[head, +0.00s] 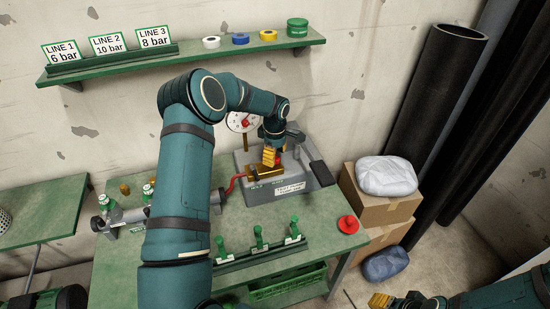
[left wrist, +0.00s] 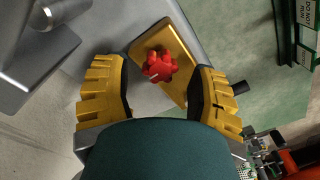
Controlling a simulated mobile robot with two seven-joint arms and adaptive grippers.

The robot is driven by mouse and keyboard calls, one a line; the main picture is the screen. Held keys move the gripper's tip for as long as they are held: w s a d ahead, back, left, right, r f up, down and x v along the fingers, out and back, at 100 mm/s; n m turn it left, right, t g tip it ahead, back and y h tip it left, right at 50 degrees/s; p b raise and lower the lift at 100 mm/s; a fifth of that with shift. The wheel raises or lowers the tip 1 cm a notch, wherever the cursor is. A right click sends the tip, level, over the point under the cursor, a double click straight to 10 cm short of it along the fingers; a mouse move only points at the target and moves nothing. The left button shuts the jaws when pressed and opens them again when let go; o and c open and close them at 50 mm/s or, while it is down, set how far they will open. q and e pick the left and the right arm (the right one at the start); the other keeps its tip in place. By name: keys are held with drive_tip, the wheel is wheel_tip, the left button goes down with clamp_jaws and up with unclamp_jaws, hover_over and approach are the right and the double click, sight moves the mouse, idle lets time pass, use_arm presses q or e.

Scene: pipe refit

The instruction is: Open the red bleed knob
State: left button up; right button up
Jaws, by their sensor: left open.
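The red bleed knob (left wrist: 160,66) sits on a brass block (left wrist: 178,42) in the left wrist view. The block (head: 259,174) is mounted on the grey test unit (head: 240,160) in the head view. My left gripper (head: 271,157) is above the block; in the left wrist view its yellow fingers (left wrist: 158,92) are open, one on each side of the knob, with gaps between. In the head view the gripper mostly hides the knob. My right gripper (head: 381,301) shows only partly at the bottom edge, away from the bench; its finger opening cannot be made out.
A gauge (head: 242,122) stands behind the brass block. A red hose (head: 234,181) runs left from it. Green-handled valves (head: 259,238) stand in a rack at the bench front, and a red round object (head: 348,224) lies at the right. Boxes (head: 376,210) stand beside the bench.

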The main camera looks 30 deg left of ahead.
use_arm(q)
drive_tip(key=shift+f, duration=0.75)
drive_tip(key=shift+c, duration=0.3)
clamp_jaws()
